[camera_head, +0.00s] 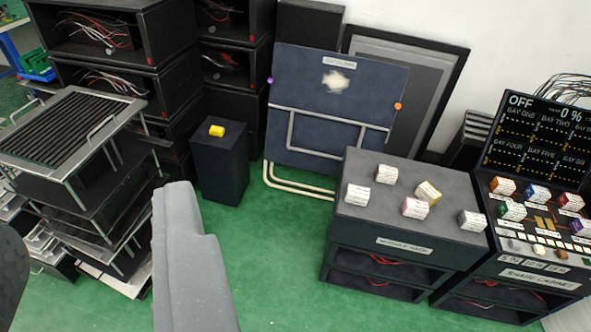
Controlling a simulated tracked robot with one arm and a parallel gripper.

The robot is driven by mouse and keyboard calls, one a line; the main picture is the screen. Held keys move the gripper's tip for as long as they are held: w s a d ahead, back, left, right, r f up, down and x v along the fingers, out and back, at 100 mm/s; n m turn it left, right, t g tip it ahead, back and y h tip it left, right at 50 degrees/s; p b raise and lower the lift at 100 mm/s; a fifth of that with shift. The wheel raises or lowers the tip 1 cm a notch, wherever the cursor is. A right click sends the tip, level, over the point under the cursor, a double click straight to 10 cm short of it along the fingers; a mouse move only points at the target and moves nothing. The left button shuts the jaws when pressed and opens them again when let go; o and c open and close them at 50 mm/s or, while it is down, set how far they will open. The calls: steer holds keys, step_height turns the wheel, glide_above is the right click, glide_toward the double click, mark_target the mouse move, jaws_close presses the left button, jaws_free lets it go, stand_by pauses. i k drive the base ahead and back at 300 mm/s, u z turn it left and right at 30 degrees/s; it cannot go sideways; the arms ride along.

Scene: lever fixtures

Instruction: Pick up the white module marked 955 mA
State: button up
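Several small cube modules with labelled tops stand on the dark module rack (448,246) at the right. Two look white: a front-left white module (357,195) and a back white module (387,174). A yellow module (428,192), a pink module (415,208) and a grey module (472,221) stand to their right. The label print is too small to read, so I cannot tell which one says 955 mA. No gripper fingers can be made out. A grey form, apparently part of my arm, rises from the bottom left of centre, apart from the rack.
The shade cabinet (540,283) with coloured modules and a dark display (540,140) stands right of the rack. A dark pedestal (219,165) bears a yellow block (217,130). A leaning panel (335,105) stands behind. Shelving (80,150) fills the left. Green floor (285,260) is clear centrally.

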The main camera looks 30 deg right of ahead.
mark_target(360, 195)
steer(key=i, duration=1.55)
steer(key=z, duration=0.9)
steer(key=i, duration=0.55)
steer(key=z, duration=0.25)
steer(key=k, duration=0.9)
steer(key=z, duration=0.2)
steer(key=i, duration=0.9)
steer(key=u, duration=0.1)
